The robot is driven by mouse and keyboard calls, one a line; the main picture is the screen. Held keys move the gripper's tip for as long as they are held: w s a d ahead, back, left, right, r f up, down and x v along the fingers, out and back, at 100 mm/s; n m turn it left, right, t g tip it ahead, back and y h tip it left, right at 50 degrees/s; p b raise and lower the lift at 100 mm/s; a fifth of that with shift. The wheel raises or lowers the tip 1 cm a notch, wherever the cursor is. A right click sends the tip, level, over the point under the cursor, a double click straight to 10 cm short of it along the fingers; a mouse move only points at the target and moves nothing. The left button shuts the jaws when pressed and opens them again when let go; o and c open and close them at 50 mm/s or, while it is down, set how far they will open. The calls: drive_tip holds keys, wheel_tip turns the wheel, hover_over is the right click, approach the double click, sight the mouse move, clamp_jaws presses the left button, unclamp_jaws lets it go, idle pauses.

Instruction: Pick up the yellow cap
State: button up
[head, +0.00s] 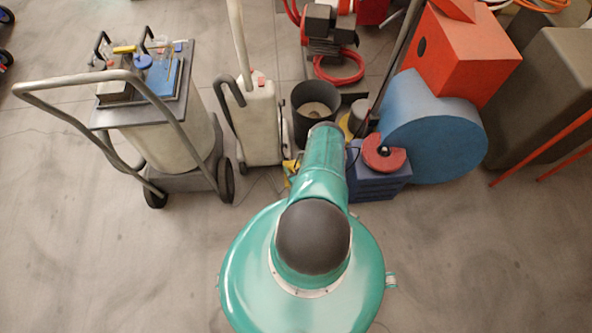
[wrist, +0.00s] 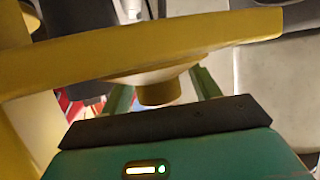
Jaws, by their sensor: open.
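In the wrist view a large yellow piece (wrist: 130,50), which looks like the yellow cap, spans the picture close to the camera. It has a long bar and a short round stub (wrist: 160,92) on its underside. My gripper (wrist: 163,90) is open, with one green finger on each side of the stub. I cannot tell whether either finger touches it. Another yellow part fills the left edge. In the head view my green arm hides the gripper; a small bit of yellow (head: 290,168) shows left of the arm's far end.
A trolley (head: 150,125) with tools on top stands left. A pale canister (head: 258,125) and a dark bucket (head: 314,108) stand beyond my arm. A blue drum (head: 430,130), a blue crate (head: 378,183) and an orange box (head: 462,55) crowd the right. The near floor is clear.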

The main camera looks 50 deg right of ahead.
drive_tip(key=shift+w+d, duration=0.1)
drive_tip(key=shift+w, duration=0.1)
drive_tip(key=shift+f, duration=0.1)
drive_tip(key=c, duration=1.1)
drive_tip(key=shift+o, duration=0.2)
drive_tip(key=shift+r, duration=0.4)
